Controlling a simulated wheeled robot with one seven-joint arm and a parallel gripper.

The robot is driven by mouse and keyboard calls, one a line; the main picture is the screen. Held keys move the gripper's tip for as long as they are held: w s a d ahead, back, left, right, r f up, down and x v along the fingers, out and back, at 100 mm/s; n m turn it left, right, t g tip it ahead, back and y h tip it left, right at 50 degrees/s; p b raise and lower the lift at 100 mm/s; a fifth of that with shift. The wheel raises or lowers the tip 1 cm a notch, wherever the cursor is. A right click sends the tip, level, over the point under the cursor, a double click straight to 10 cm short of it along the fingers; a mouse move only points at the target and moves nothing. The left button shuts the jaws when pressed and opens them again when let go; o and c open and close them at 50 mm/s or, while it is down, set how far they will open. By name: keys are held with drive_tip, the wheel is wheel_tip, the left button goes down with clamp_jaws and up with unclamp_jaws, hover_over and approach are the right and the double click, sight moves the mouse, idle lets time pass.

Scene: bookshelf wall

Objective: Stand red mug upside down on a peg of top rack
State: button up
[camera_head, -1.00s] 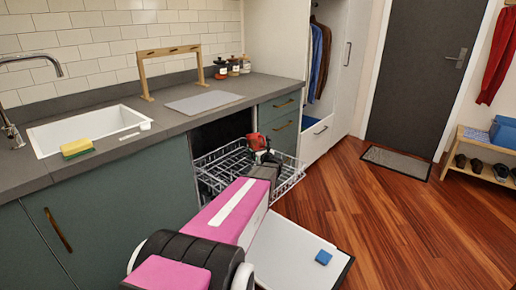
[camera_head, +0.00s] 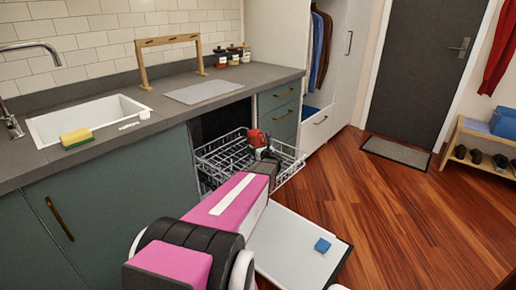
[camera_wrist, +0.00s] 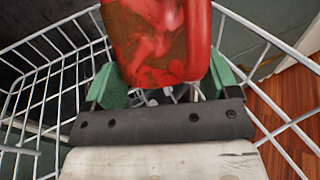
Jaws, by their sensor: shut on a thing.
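The red mug (camera_head: 255,138) is in my gripper (camera_head: 265,154), over the pulled-out top rack (camera_head: 222,155) of the dishwasher. In the wrist view the mug (camera_wrist: 160,40) fills the top middle, with brownish stains on its side. The green fingers of my gripper (camera_wrist: 158,88) are on either side of it, shut on it. White rack wires (camera_wrist: 45,75) run around and below the mug. Small pale peg tips show just under the mug between the fingers. Whether the mug touches a peg, and which way its mouth faces, I cannot tell.
The open dishwasher door (camera_head: 295,245) lies below the rack with a blue block (camera_head: 322,245) on it. The counter (camera_head: 165,110) stands behind, with a sink (camera_head: 85,118), yellow sponge (camera_head: 76,138), grey mat (camera_head: 205,92) and wooden frame (camera_head: 168,42).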

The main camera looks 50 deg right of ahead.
drive_tip(key=shift+f, duration=0.45)
idle(0.4)
drive_tip(key=o, duration=1.4)
